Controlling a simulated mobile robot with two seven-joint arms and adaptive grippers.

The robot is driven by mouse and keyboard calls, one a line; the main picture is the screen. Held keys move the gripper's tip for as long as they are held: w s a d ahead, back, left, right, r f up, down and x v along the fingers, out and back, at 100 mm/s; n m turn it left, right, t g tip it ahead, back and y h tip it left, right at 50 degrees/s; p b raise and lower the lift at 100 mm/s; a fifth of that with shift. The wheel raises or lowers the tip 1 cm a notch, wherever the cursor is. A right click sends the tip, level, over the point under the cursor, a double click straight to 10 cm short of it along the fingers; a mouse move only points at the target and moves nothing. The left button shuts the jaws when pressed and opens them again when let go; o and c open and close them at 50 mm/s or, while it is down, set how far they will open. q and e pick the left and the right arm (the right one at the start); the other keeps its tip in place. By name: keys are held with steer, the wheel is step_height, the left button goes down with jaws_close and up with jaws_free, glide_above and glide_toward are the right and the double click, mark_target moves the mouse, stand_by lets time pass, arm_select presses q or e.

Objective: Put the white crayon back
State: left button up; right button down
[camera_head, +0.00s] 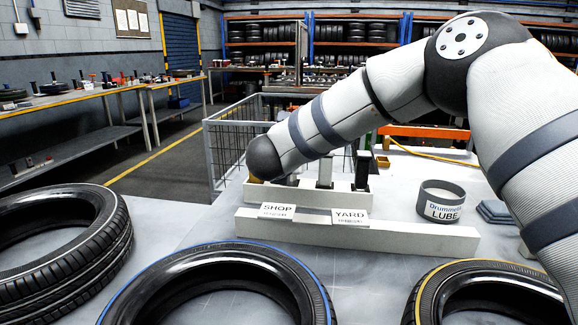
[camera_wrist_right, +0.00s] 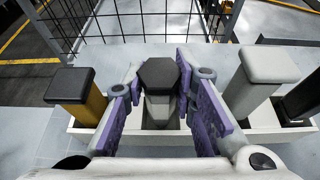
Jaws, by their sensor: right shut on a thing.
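My right gripper (camera_wrist_right: 162,92) is shut on the white crayon (camera_wrist_right: 160,106), which has a pale body and a dark six-sided top. Its purple pads lie on both sides of the crayon. The crayon stands upright at the holder block (camera_wrist_right: 84,146), between the yellow crayon (camera_wrist_right: 90,103) and another pale crayon (camera_wrist_right: 247,98); whether it is fully down in a slot is hidden. In the head view the holder block (camera_head: 318,198) stands behind the SHOP and YARD cards, and my right arm covers most of the gripper and the held crayon. My left gripper is not in view.
A black crayon (camera_wrist_right: 302,98) stands at the far right of the holder. A wire cage (camera_head: 226,150) is behind it. The SHOP card (camera_head: 278,210) and YARD card (camera_head: 350,216) sit in front. A lube tub (camera_head: 441,203) is right; tyres (camera_head: 225,262) lie nearer.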

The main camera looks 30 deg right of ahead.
steer(key=shift+f, duration=0.5)
steer(key=shift+f, duration=0.1)
steer(key=shift+f, duration=0.15)
steer(key=c, duration=1.3)
jaws_free()
